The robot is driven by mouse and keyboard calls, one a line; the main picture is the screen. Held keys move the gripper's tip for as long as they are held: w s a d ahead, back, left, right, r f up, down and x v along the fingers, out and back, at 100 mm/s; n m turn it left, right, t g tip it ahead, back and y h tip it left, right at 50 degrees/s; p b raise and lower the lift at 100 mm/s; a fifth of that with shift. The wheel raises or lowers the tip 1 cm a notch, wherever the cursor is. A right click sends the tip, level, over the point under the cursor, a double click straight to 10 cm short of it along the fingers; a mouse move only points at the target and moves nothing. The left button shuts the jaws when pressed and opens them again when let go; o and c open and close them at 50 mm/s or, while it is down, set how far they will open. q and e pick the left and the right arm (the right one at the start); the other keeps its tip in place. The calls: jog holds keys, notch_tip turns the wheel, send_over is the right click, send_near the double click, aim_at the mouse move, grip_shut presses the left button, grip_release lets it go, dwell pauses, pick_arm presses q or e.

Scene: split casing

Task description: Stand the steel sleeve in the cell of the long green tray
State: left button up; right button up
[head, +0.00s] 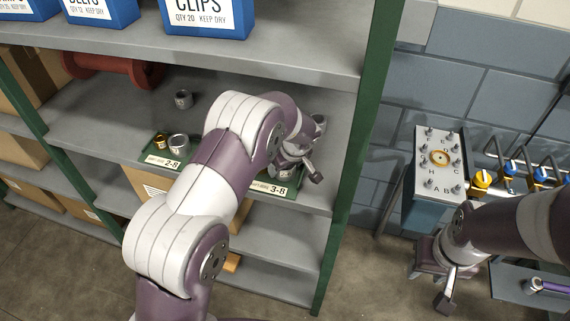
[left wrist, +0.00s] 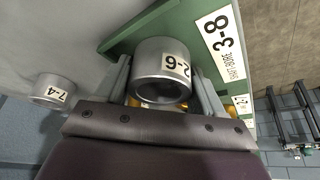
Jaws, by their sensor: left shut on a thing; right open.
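The steel sleeve (left wrist: 162,75), a short grey open-ended cylinder with a number label, is held between the fingers of my left gripper (left wrist: 163,84). It is over or in the green tray (left wrist: 128,38) marked 3-8; whether it touches the tray floor I cannot tell. In the head view my left gripper (head: 298,162) is at this tray (head: 262,192), and my arm hides most of it. A green tray part (head: 178,163) marked 2-8 shows left of my arm; whether both are one tray is hidden. My right gripper (head: 440,275) is open and empty, off the shelf.
A sleeve marked 7-4 (left wrist: 53,90) stands on the shelf beside the tray. Another grey cylinder (head: 183,99), a larger ring (head: 179,143) and a brass ring (head: 160,140) are further left. A green upright (head: 358,130) bounds the shelf. A lettered panel (head: 437,165) stands right.

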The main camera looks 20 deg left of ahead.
aim_at(289, 169)
pick_arm(q)
jog(key=o, duration=1.2)
jog(key=shift+s, duration=0.15)
jog(key=shift+o, duration=0.2)
jog(key=v, duration=0.7)
jog(key=shift+r, duration=0.35)
jog(key=w+a+r+m+t, duration=0.2)
jog(key=a+r+t, duration=0.1)
jog(key=r+t, duration=0.25)
jog(key=s+f+m+g+h, duration=0.1)
jog(key=s+f+m+g, duration=0.1)
jog(key=s, duration=1.1)
jog(key=s+a+f+m+g+h, duration=0.1)
jog(key=s+m+g, duration=0.3)
jog(key=s, duration=0.9)
jog(key=shift+f+m+g+h, duration=0.4)
jog(key=shift+f+g+h, duration=0.1)
jog(key=shift+g, duration=0.15)
